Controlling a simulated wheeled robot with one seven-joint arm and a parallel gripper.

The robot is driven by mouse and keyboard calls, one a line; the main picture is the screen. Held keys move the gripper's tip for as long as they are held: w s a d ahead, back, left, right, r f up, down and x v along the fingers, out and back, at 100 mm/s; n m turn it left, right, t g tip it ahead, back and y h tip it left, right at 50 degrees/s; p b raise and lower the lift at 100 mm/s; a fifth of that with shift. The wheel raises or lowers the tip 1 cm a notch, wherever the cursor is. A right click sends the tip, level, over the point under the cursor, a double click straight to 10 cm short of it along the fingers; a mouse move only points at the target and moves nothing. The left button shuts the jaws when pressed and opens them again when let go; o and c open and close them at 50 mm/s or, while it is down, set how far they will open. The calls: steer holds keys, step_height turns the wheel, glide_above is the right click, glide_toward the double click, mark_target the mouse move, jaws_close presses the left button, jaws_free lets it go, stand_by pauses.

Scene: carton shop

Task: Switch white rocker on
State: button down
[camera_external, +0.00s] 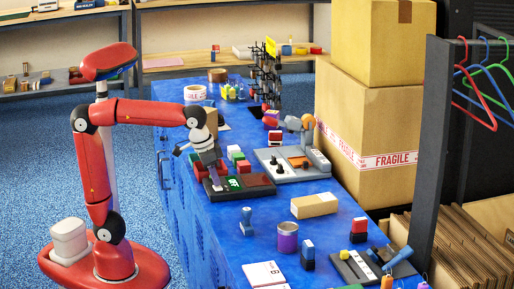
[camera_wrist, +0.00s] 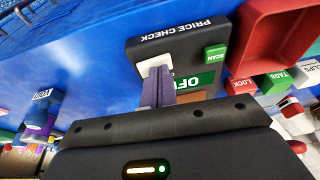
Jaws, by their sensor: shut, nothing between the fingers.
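The price check unit (camera_wrist: 200,42) is a dark box with a green SCAN button (camera_wrist: 215,51) and a green display (camera_wrist: 195,80); the letters "OF" show on it, the rest is covered. The white rocker (camera_wrist: 148,60) sits at the unit's left side in the wrist view. My gripper (camera_wrist: 157,74) is shut and empty, its fingertips at the rocker and partly covering it; I cannot tell whether they touch. In the external view my gripper (camera_external: 220,170) reaches down over the dark unit (camera_external: 222,186) on the blue table.
A red tray (camera_wrist: 268,40) adjoins the unit, with several coloured blocks close by. A grey device (camera_external: 290,164) stands to the right on the table (camera_external: 215,226). A blue-handled stamp (camera_external: 247,220) and a cardboard box (camera_external: 314,205) stand nearer the camera. Bare table lies left of the unit.

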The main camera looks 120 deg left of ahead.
step_height(320, 180, up, 4)
steer(key=p, duration=0.3)
steer(key=shift+s+a, duration=0.15)
steer(key=v, duration=1)
steer(key=shift+s+a, duration=0.2)
steer(key=shift+s, duration=0.05)
steer(key=shift+f, duration=0.1)
steer(key=b, duration=0.2)
steer(key=w+d+b, duration=0.1)
steer(key=b, duration=0.2)
steer(key=shift+r+t+b, duration=0.2)
steer(key=shift+t+b, duration=0.1)
steer(key=shift+a+f, duration=0.1)
